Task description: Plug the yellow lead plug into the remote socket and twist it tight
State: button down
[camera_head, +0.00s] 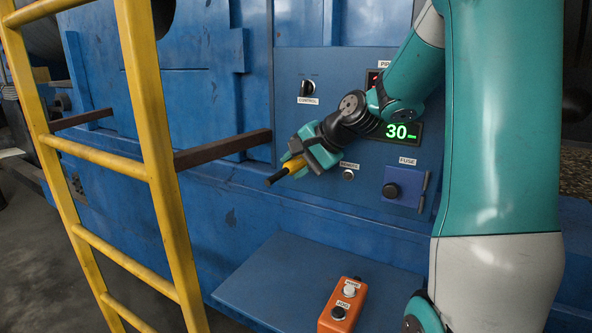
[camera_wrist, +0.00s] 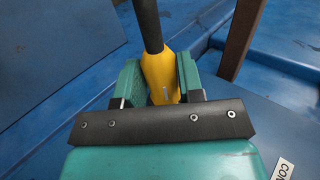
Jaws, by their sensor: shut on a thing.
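My gripper (camera_head: 305,160) is shut on the yellow lead plug (camera_head: 293,165), to the left of the remote socket and in front of the blue panel. In the wrist view the plug (camera_wrist: 160,78) sits between both teal fingers (camera_wrist: 160,85), with its dark lead end (camera_wrist: 148,22) pointing away from the gripper. The remote socket (camera_head: 348,174) is a small round fitting under the REMOTE label, right of the gripper and apart from the plug. The plug's front end is hidden by the gripper.
A yellow ladder (camera_head: 150,130) stands at left, with a brown bar (camera_head: 222,150) near the gripper. The panel has a control knob (camera_head: 307,89), a green 30 display (camera_head: 401,131) and a fuse box (camera_head: 396,190). An orange button box (camera_head: 343,306) lies on the blue ledge (camera_head: 270,283).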

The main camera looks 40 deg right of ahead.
jog(key=shift+d+f+t+y+b, duration=0.15)
jog(key=shift+t+y+b, duration=0.1)
jog(key=shift+t+b, duration=0.7)
jog(key=shift+a+f+t+y+b, duration=0.2)
jog(key=shift+t+b, duration=0.25)
jog(key=shift+b, duration=0.9)
jog(key=shift+s+a+f+t+y+b, duration=0.15)
jog(key=shift+t+y+b, duration=0.65)
jog(key=shift+b, duration=1.1)
